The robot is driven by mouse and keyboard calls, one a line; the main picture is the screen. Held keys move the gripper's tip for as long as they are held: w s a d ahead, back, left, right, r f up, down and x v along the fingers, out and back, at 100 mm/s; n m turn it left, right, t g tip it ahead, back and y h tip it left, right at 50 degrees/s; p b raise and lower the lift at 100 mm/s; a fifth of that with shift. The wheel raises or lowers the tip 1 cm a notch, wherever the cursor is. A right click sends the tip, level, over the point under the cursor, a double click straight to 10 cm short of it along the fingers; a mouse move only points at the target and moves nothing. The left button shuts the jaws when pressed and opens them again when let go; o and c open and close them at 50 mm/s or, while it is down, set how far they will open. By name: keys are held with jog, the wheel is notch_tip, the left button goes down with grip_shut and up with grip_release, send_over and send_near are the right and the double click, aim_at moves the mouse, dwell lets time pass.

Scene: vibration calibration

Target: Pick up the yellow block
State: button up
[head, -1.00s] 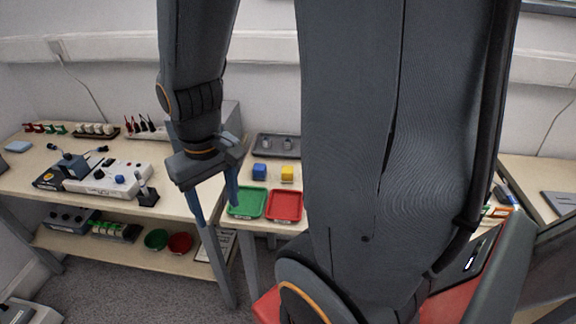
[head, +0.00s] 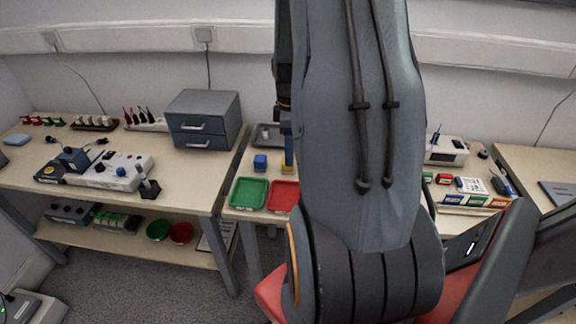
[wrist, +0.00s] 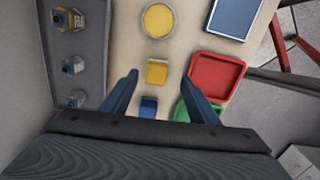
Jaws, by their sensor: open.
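The yellow block (wrist: 157,71) lies on the tabletop and appears between my fingertips in the wrist view. In the head view the yellow block (head: 287,169) is partly hidden behind a finger of my gripper. My gripper (wrist: 159,75) is open and empty, with one finger on each side of the block as seen from the wrist. The gap in height between fingertips and block is hard to tell. In the head view most of the gripper is hidden by my arm.
A blue block (wrist: 148,106) sits close to the yellow one. A red tray (wrist: 216,76) and a green tray (wrist: 184,112) lie to the right. A grey tray (wrist: 80,45) with several fittings is at the left. A yellow disc (wrist: 159,20) lies beyond the block.

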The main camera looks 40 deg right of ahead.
jog(key=shift+w+d+f+p, duration=0.15)
jog(key=shift+f+p, duration=0.15)
jog(key=shift+f, duration=1.2)
jog(key=shift+w+f+p, duration=0.1)
jog(key=shift+f+p, duration=0.2)
jog(key=shift+f, duration=1.15)
jog(key=c, duration=1.1)
